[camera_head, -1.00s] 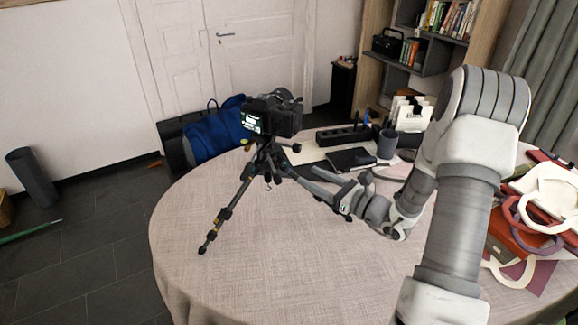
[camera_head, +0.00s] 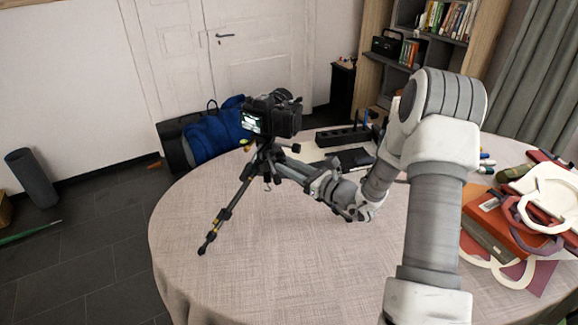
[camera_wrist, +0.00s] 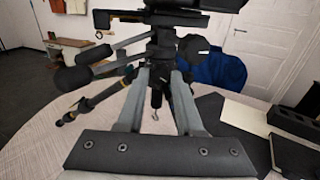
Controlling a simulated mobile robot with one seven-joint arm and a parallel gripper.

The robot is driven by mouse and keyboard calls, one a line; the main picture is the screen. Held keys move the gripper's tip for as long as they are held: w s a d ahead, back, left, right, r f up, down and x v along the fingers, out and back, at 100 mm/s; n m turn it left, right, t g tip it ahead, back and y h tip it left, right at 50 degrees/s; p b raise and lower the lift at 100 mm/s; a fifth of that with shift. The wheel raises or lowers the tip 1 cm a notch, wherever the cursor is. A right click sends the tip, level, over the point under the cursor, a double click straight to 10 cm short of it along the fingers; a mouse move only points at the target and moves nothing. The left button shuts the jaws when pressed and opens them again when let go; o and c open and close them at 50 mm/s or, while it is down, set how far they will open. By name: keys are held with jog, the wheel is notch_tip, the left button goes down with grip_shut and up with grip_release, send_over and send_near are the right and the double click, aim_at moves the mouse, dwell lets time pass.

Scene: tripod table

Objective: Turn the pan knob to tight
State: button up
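The black tripod (camera_head: 232,205) stands on the round table with the camera (camera_head: 272,116) on its head. A dark round knob (camera_wrist: 194,47) juts from the right of the tripod head in the wrist view; a small knob (camera_head: 295,148) also shows there in the head view. I cannot tell for sure which knob is the pan knob, nor how tight it is. My gripper (camera_head: 294,169) is beside the tripod's upper part, coming from the right. In the wrist view my gripper (camera_wrist: 161,73) has its fingers apart, with the dark centre column between or just beyond them. Contact is unclear.
The cloth-covered table (camera_head: 270,275) is clear at the front. A black holder (camera_head: 343,137) and a dark notebook (camera_head: 352,158) lie behind my arm. Books and bags (camera_head: 515,215) crowd the right side. Dark tripod handles or legs (camera_wrist: 85,77) stick out left in the wrist view.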

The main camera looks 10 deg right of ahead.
grip_shut()
jog(key=shift+r+m+p, duration=0.15)
jog(key=shift+m+p, duration=0.65)
jog(key=shift+p, duration=0.05)
jog(key=shift+m+p, duration=0.35)
jog(key=shift+m, duration=0.35)
jog(key=o, duration=0.5)
grip_release()
jog(key=shift+s+d, duration=0.1)
